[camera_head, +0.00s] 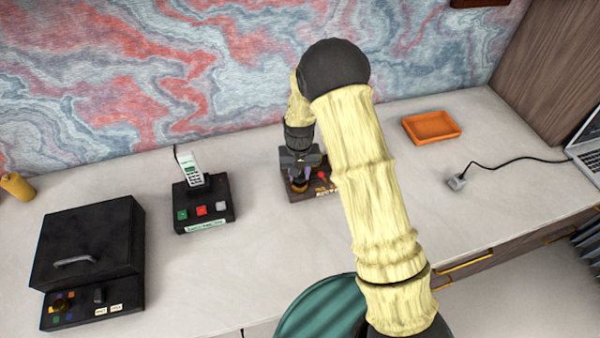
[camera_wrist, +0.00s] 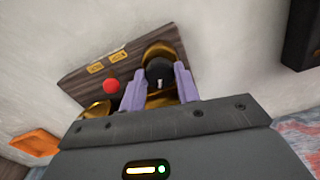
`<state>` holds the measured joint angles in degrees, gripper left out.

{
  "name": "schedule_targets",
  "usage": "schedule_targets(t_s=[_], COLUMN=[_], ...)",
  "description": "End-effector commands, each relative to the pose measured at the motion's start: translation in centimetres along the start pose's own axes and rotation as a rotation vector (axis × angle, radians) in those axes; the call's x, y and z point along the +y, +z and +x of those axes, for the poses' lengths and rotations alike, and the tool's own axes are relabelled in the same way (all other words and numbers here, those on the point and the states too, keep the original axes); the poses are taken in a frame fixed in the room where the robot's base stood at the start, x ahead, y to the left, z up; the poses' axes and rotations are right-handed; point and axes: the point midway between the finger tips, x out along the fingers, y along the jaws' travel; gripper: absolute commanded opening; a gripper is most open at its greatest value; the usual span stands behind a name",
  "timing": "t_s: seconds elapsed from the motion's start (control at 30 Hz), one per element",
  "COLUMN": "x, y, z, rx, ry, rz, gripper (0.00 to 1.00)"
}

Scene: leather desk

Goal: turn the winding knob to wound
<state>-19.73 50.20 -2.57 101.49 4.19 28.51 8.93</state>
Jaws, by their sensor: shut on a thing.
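The winding knob (camera_wrist: 159,72) is black with a pale pointer mark and sits on a brass base on a dark wooden panel (camera_wrist: 85,75). My gripper (camera_wrist: 158,88) is over the panel, its two purple fingers shut on the knob from both sides. In the head view my gripper (camera_head: 299,172) is above the same small wooden panel (camera_head: 325,192), and the knob is mostly hidden by it.
A phone on a black base (camera_head: 205,203) stands left of the panel. A black lidded box (camera_head: 88,250) is at the far left. An orange tray (camera_head: 431,127) and a grey plug with cable (camera_head: 456,183) lie to the right. Clear desk surrounds the panel.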

Motion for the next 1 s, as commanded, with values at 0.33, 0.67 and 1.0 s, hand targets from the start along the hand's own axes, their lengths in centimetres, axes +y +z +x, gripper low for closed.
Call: schedule_targets(t_s=[0.33,0.67,1.0], x=[-0.14,-0.10,-0.07], y=[-0.48,-0.54,-0.56], z=[-0.40,-0.44,-0.41], rx=[0.015,0.016,0.016], ry=[-0.004,-0.006,-0.007], rz=[0.325,0.545,0.618], gripper=[0.09,0.09,0.09])
